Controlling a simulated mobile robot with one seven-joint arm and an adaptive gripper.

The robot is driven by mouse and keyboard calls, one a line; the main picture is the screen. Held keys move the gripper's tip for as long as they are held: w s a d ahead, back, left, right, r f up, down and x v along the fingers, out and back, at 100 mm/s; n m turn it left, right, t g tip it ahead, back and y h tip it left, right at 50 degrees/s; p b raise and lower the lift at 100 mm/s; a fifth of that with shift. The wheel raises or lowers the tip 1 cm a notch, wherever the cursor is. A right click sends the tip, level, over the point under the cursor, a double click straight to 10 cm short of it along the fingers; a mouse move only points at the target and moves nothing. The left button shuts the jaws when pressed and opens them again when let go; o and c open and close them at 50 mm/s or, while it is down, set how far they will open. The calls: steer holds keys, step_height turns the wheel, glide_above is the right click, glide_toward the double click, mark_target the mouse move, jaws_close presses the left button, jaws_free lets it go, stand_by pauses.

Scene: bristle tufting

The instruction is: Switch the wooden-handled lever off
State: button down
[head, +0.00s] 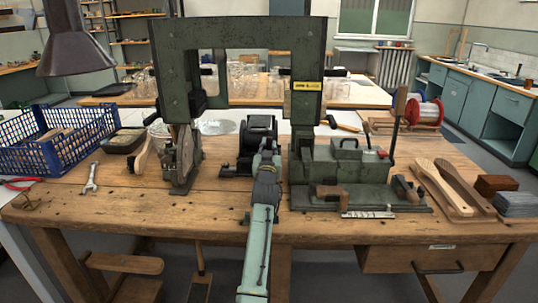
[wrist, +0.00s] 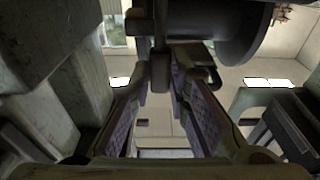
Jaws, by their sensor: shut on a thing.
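The green bristle-tufting machine (head: 308,130) stands on the wooden bench. A lever with an upright wooden handle (head: 400,103) rises at its right side. Another wooden handle (head: 143,153) tilts at the machine's left side; I cannot tell which one is the task's lever. My gripper (head: 268,150) is at the middle of the machine, by the dark round motor (head: 261,128), apart from both wooden handles. In the wrist view, my gripper's fingers (wrist: 160,100) close around a narrow dark metal piece (wrist: 160,72) hanging below a dark drum (wrist: 217,38). Its lower end is partly hidden.
A blue crate (head: 55,148) and a wrench (head: 91,178) lie at the left. Wooden brush blanks (head: 440,185), dark blocks (head: 497,185) and a red spool (head: 424,110) are at the right. The machine's green frame (head: 240,32) arches above my gripper. The bench's front left is mostly clear.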

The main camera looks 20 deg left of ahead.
steer(key=c, duration=1.5)
jaws_free()
steer(key=shift+s, duration=0.1)
steer(key=v, duration=1.2)
